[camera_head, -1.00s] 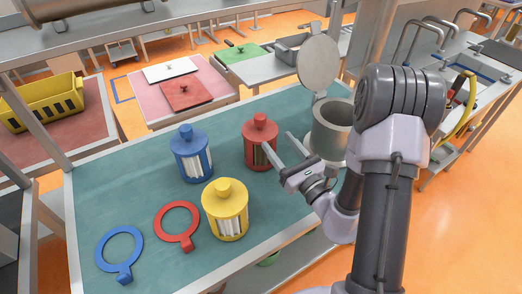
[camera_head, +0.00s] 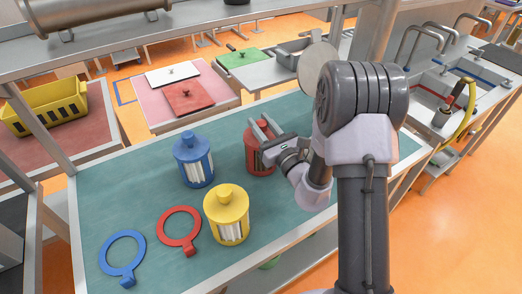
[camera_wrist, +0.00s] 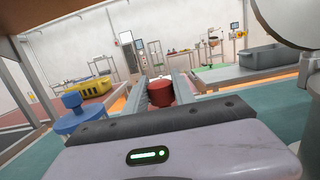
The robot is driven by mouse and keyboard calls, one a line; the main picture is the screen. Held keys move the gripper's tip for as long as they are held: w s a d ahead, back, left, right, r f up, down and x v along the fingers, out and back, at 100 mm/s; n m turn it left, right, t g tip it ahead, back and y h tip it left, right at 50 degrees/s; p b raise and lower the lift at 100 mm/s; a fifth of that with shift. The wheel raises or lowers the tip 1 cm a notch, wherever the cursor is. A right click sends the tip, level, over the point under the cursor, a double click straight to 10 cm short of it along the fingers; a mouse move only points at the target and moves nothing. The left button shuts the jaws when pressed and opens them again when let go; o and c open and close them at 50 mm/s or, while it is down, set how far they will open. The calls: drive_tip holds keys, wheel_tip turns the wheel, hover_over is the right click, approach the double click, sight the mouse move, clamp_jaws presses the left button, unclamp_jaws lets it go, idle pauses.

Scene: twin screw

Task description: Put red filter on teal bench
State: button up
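The red filter (camera_head: 259,158) stands upright on the teal bench (camera_head: 120,185), right of the blue filter. In the head view my gripper (camera_head: 262,126) reaches in from the right, its two fingers spread at the filter's upper part and hiding some of its top. In the wrist view the red filter (camera_wrist: 160,93) shows between the two fingers, its lower part hidden by my gripper body. The gripper looks open, with the fingers around the top; whether they touch it I cannot tell.
A blue filter (camera_head: 194,165) and a yellow filter (camera_head: 227,218) stand close by. A blue ring (camera_head: 104,256) and a red ring (camera_head: 162,229) lie at front left. The grey canister is mostly hidden behind my arm; its raised round lid (camera_head: 316,68) shows.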

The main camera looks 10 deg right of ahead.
clamp_jaws()
idle(1.1)
